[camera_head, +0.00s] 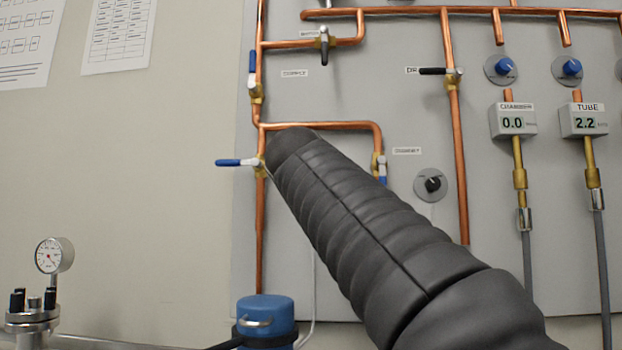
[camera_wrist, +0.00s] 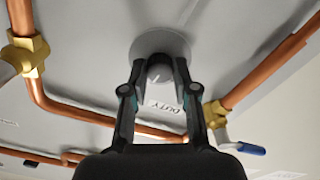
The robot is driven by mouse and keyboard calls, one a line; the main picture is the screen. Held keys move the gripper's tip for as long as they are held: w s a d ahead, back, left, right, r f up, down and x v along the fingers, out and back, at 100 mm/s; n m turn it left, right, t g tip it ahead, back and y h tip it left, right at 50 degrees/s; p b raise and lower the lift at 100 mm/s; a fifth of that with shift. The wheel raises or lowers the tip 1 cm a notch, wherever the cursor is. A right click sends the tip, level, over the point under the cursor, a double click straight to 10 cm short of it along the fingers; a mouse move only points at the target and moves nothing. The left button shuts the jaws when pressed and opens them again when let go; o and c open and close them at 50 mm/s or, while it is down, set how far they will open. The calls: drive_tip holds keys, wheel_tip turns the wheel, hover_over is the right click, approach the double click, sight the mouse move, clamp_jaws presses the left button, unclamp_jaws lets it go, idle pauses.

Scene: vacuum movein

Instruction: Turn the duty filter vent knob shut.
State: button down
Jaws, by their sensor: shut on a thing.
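In the wrist view, the duty filter vent knob (camera_wrist: 160,72) sticks out from a round grey plate on the panel. The knob's pointer mark is too small to read clearly. In the head view, my dark ribbed arm reaches up to the panel and hides the gripper and this knob.
Copper pipes (camera_head: 459,150) run around the arm. A blue-handled valve (camera_head: 232,162) sits left of the arm's far end. A black knob (camera_head: 433,184) is to the right. Two gauges (camera_head: 512,121) hang farther right. A blue-capped device (camera_head: 265,313) stands below.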

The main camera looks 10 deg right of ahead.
drive_tip(key=shift+a+n+p, duration=0.1)
drive_tip(key=shift+n+p, duration=1.9)
drive_tip(key=shift+n, duration=3.1)
drive_tip(key=shift+f, duration=0.1)
drive_tip(key=c, duration=0.9)
unclamp_jaws()
drive_tip(key=v, duration=1.2)
